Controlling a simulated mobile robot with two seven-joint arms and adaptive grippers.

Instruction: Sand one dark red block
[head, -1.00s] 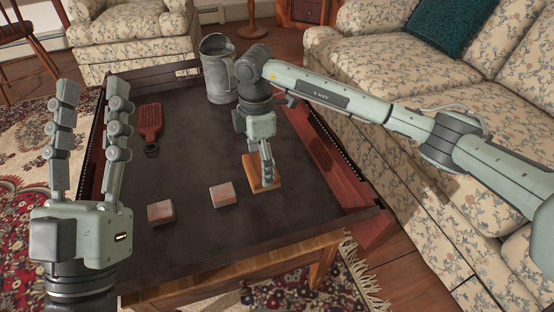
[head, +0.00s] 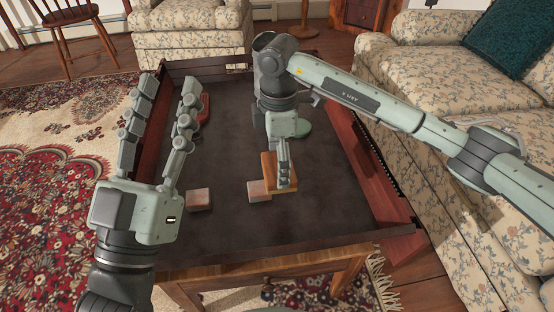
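My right gripper (head: 284,182) reaches down from the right arm and is shut on an orange-brown wooden sanding block (head: 268,168). The sanding block overlaps the right block's edge in the picture; I cannot tell whether they touch. My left gripper (head: 168,90) stands at the table's left side, fingers pointing up, spread and empty.
A red-handled tool (head: 203,108) is partly hidden behind my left gripper. The dark table (head: 235,233) has raised edges and is clear in front. A floral sofa (head: 430,70) stands close on the right.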

